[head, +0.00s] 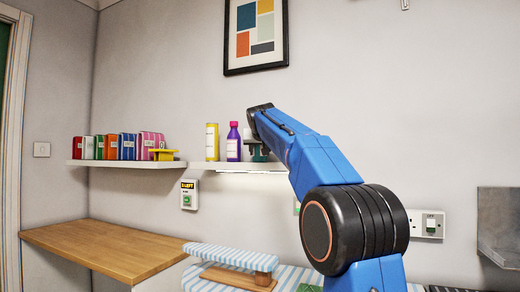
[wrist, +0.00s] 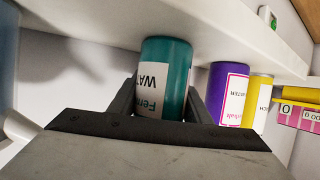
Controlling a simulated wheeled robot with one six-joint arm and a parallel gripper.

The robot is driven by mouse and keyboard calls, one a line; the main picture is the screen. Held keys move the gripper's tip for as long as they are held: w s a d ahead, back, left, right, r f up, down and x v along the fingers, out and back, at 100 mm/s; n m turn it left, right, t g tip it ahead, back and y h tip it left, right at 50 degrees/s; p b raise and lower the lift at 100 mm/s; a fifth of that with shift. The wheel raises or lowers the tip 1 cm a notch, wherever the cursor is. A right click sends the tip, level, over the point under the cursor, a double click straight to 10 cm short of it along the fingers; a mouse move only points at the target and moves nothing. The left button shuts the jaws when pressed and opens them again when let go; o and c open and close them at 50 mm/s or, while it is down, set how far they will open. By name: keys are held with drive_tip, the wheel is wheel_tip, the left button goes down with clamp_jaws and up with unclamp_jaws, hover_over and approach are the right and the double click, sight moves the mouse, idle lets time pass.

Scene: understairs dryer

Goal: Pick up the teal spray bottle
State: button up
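The teal spray bottle (wrist: 170,65) with a white label is in the middle of the wrist view. My gripper (wrist: 163,92) has one dark finger on each side of it, very close to its sides. I cannot tell whether the fingers press on it. Its top end is hidden behind the gripper body. In the head view my gripper (head: 258,146) points down over the wall shelf's right part, and only a little of the teal bottle (head: 260,157) shows beneath it.
On the shelf (head: 215,165), a purple bottle (head: 233,146) stands just left of my gripper, with a yellow container (head: 212,143) beyond. Below are a wooden counter (head: 105,248) and a striped ironing board (head: 230,257).

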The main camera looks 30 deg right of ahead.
drive_tip(key=c, duration=0.4)
drive_tip(key=shift+s+a+r, duration=0.1)
drive_tip(key=shift+a+r, duration=0.05)
drive_tip(key=shift+r, duration=3.3)
drive_tip(key=s+a, duration=0.4)
drive_tip(key=a, duration=0.1)
drive_tip(key=s+a, duration=0.4)
drive_tip(key=a, duration=0.1)
drive_tip(key=s+a, duration=0.4)
drive_tip(key=a, duration=0.1)
drive_tip(key=shift+s+a, duration=0.1)
drive_tip(key=shift+a, duration=0.15)
